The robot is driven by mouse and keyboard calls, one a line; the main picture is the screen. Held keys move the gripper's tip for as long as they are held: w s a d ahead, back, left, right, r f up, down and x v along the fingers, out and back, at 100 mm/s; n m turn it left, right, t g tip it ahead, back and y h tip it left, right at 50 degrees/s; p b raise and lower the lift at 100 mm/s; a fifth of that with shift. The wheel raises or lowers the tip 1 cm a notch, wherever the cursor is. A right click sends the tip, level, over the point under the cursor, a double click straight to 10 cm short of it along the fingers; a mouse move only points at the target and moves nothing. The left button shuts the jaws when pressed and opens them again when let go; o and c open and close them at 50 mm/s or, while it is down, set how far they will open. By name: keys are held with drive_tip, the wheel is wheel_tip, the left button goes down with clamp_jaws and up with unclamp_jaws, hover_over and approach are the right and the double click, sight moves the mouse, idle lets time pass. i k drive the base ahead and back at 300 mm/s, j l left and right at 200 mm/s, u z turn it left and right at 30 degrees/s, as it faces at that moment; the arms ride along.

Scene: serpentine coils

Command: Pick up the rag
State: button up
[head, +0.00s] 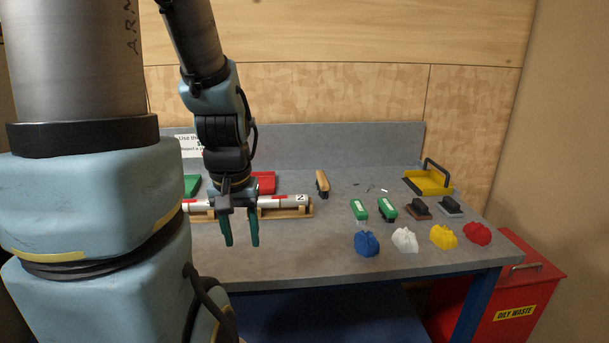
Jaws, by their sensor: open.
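Crumpled cloth-like lumps, which look like rags, lie in a row along the front right of the grey bench (300,262). They are a blue one (367,243), a white one (405,239), a yellow one (443,236) and a red one (477,233). The picture does not show which one the task means. My gripper (241,242) points down with its two dark green fingers apart and nothing between them. It is left of the blue rag and apart from all of them, in front of a white and red cylinder. My arm hides part of the bench's left side.
The white and red cylinder (270,202) rests on a wooden cradle. A brush (322,183), green blocks (387,210), dark-handled pads (451,206) and a yellow handled tray (425,184) stand behind the rags. A red oily waste bin (515,290) stands right of the bench.

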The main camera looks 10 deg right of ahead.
sight(367, 245)
drive_tip(key=i, duration=0.1)
drive_tip(key=l+u, duration=0.25)
drive_tip(key=i+l+u, duration=0.1)
drive_tip(key=u, duration=0.15)
drive_tip(key=l+u, duration=0.25)
drive_tip(key=l, duration=0.25)
drive_tip(key=l+u, duration=0.25)
drive_tip(key=l, duration=0.3)
